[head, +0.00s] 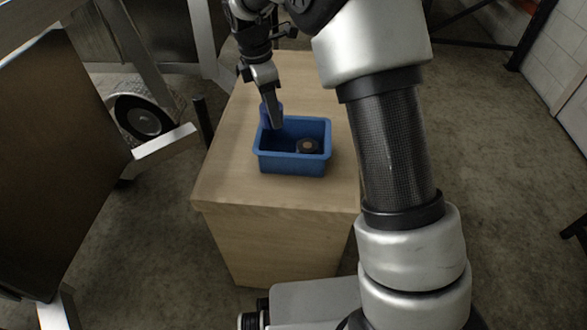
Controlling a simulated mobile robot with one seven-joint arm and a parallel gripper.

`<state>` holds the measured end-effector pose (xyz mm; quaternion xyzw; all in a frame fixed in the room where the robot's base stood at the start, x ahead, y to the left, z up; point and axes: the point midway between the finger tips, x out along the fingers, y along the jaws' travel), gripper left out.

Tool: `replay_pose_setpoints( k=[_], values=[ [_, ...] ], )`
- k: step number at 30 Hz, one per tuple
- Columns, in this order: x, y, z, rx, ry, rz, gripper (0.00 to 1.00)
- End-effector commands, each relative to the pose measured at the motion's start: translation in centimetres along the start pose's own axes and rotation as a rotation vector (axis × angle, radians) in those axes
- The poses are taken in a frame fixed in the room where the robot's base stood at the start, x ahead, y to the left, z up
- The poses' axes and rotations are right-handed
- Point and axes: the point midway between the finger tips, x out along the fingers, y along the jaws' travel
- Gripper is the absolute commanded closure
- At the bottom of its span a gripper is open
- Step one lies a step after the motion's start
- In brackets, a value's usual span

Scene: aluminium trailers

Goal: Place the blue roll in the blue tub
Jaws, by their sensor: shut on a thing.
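The blue tub (291,164) stands upright on the wooden cabinet top, open side up. My gripper (274,119) points down at the tub's back left rim. It is shut on the blue roll (265,113), which shows as a small blue patch beside the finger, mostly hidden by it. The roll is at the tub's back left corner; I cannot tell if it touches the rim or how far it is over the opening. A dark roll with a tan core (308,146) lies inside the tub on the right.
The wooden cabinet (232,185) is bare around the tub. At left are a brown panel (45,165), a metal frame and a trailer wheel (143,119). A dark post (202,122) stands close to the cabinet's left edge. Concrete floor is open at right.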

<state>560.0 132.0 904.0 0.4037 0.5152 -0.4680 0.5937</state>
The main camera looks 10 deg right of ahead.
Motion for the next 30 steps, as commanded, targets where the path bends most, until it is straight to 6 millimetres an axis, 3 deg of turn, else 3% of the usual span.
replay_pose_setpoints(
  k=[1, 6, 13, 20, 25, 30],
  values=[
    [1.9, 0.2, 0.4, 0.014, -0.002, -0.001, 0.78],
    [4.0, 0.5, 1.3, 0.038, -0.006, -0.004, 0.78],
    [7.6, 0.5, 0.8, 0.037, -0.007, -0.006, 0.78],
    [9.9, 0.5, 0.4, 0.038, -0.007, -0.006, 0.78],
    [12.8, 0.5, 0.0, 0.038, -0.006, -0.005, 0.78],
    [13.4, 0.5, -0.1, 0.038, -0.006, -0.003, 0.78]
  ],
)
